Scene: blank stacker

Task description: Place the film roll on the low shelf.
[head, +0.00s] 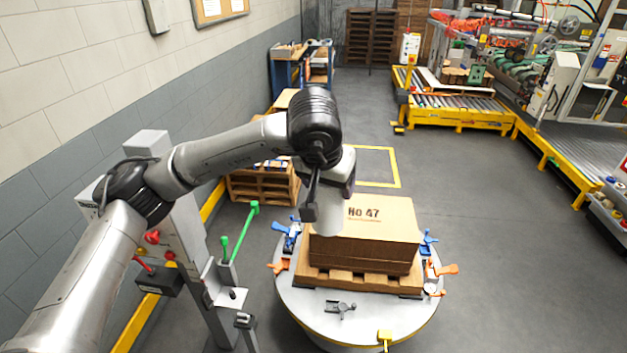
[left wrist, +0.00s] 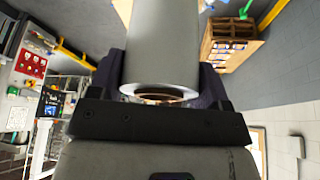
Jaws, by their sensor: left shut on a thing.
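The film roll (left wrist: 165,45) is a pale grey cylinder with a brown core end, filling the upper middle of the left wrist view. My left gripper (left wrist: 165,92) is shut on it, with a dark jaw at each side. In the head view the pale roll (head: 323,217) hangs below my left gripper (head: 341,185), in front of the left part of a cardboard stack. I cannot tell if it touches the stack. A blue-framed rack with shelves (head: 284,76) stands at the back left; I cannot tell whether it holds the low shelf. My right gripper is not in view.
The stack marked No 47 (head: 380,222) sits on a wooden pallet on a round grey table (head: 310,312) with coloured clamps. A grey post (head: 185,235) stands left of it. A yellow roller conveyor (head: 455,112) is at the back right. The floor between is clear.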

